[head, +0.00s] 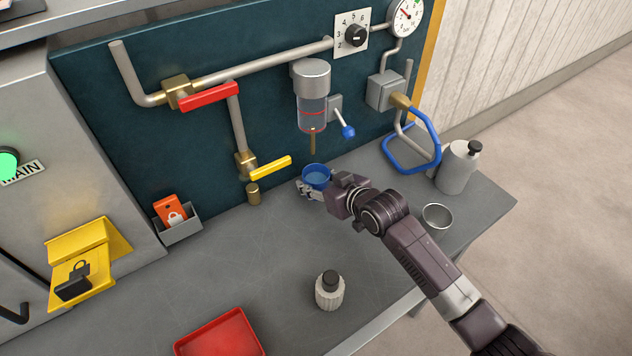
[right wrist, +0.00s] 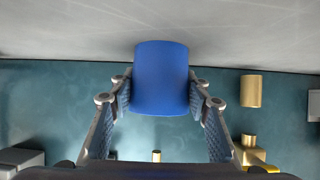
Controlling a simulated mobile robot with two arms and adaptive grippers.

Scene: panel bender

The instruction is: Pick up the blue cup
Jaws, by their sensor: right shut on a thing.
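The blue cup (head: 316,177) is at the back of the grey bench, below the clear-walled dispenser. My right gripper (head: 312,190) is shut on it from the front right. In the right wrist view the cup (right wrist: 162,78) sits between the two fingers of the right gripper (right wrist: 162,100), which press on its sides. The cup's top is open in the head view. Whether its base touches the bench is hard to tell. My left gripper is in neither view.
The dispenser (head: 312,110) with its brown spout is just above the cup. A yellow-handled valve (head: 270,168) is to the left. A small bottle (head: 330,291) and red tray (head: 222,335) are in front.

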